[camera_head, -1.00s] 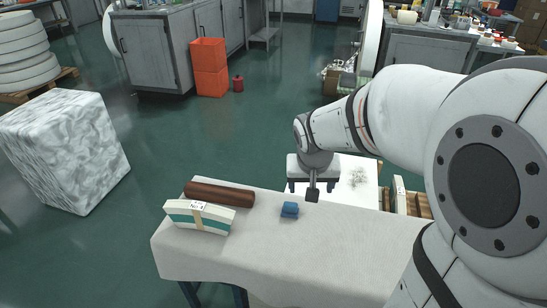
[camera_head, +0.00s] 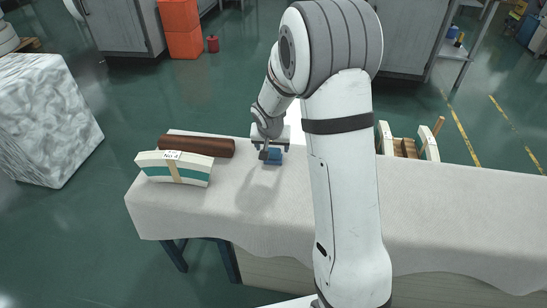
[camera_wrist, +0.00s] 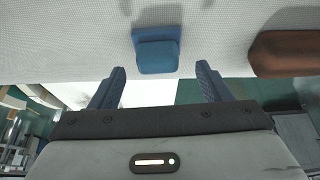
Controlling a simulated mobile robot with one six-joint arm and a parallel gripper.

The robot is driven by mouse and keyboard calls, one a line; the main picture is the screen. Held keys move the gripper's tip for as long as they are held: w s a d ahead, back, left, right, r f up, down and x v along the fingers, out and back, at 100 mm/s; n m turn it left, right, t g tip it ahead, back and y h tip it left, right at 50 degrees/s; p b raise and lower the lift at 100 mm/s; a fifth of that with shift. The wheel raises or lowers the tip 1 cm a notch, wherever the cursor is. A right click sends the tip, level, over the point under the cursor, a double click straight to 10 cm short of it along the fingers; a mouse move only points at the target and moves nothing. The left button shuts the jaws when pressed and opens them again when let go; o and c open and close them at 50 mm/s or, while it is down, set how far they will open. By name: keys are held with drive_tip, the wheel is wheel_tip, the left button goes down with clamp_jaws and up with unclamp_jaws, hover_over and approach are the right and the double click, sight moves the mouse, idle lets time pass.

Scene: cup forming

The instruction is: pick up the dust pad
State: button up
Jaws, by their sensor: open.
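The dust pad is a small blue block (camera_head: 272,157) on the cloth-covered table in the head view. It also shows in the wrist view (camera_wrist: 157,50), at the top middle, with a flatter blue base and a thicker raised part. My gripper (camera_head: 268,153) is just above or beside the pad in the head view. In the wrist view my gripper's two blue-grey fingers (camera_wrist: 160,75) are spread apart, with the pad between and beyond their tips. The fingers do not appear to touch the pad. Nothing is held.
A brown roller (camera_head: 197,146) and a curved white-and-green block (camera_head: 174,168) lie left of the pad on the table (camera_head: 235,215). The table's front is clear.

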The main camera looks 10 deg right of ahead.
sight(273, 149)
drive_tip(key=x, duration=0.3)
drive_tip(key=shift+w+d+f, duration=0.1)
drive_tip(key=shift+d+f, duration=0.05)
drive_tip(key=shift+f, duration=0.15)
drive_tip(key=c, duration=1.1)
